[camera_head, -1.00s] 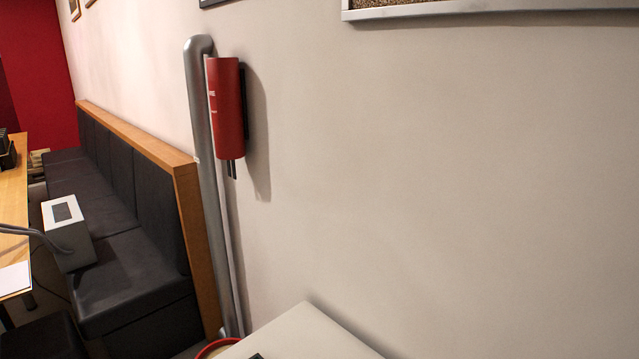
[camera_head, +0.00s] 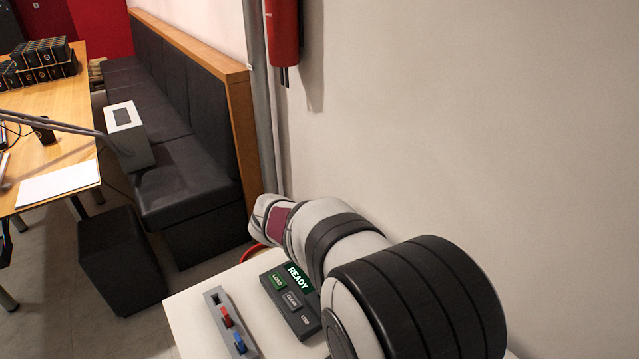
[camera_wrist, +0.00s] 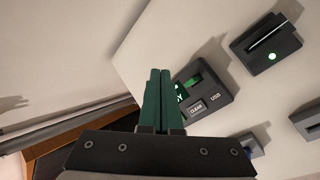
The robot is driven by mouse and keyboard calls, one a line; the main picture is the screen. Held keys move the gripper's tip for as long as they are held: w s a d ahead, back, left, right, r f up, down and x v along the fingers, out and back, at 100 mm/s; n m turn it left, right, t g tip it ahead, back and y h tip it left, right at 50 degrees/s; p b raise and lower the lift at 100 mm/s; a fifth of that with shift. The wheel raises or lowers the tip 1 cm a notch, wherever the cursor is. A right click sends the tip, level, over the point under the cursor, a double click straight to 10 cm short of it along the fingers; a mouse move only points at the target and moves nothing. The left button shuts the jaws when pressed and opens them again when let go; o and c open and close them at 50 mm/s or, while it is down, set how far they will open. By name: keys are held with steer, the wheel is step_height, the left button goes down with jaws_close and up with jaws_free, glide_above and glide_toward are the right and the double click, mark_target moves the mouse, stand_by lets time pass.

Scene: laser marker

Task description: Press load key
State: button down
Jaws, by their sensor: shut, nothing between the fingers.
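The dark control panel (camera_head: 303,312) lies on the white tabletop with a lit READY display (camera_head: 298,277). Its green load key (camera_head: 277,281) is at the left end, with a grey CLEAR key (camera_head: 293,299) beside it and a USB label beyond. In the wrist view, my gripper (camera_wrist: 160,72) has its green fingers shut together and empty. They overlap the left part of the panel (camera_wrist: 222,87) and hide the load key. The CLEAR key (camera_wrist: 197,108) shows just right of the fingers. Contact cannot be told. In the head view my arm hides the gripper.
A grey switch strip (camera_head: 217,302) with red and blue parts lies left of the panel. A dark slotted device (camera_wrist: 272,38) with a green light stands beyond the panel in the wrist view. The wall (camera_head: 470,120) rises close behind the tabletop (camera_head: 190,294).

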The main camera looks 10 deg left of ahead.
mark_target(274, 284)
steer(key=w+a+f+n+t+y, duration=0.1)
steer(key=w+a+f+n, duration=0.1)
steer(key=a, duration=0.5)
steer(key=w+a+f+n+t+y, duration=0.1)
steer(key=a+f+n, duration=0.2)
steer(key=a+n, duration=0.3)
steer(key=shift+w+a+f+n+t, duration=0.3)
steer(key=shift+w+a+f+t, duration=0.1)
steer(key=shift+a, duration=0.65)
steer(key=shift+d+f, duration=0.1)
steer(key=shift+f, duration=4.3)
steer(key=shift+f, duration=0.4)
steer(key=shift+f, duration=0.4)
steer(key=shift+r, duration=0.8)
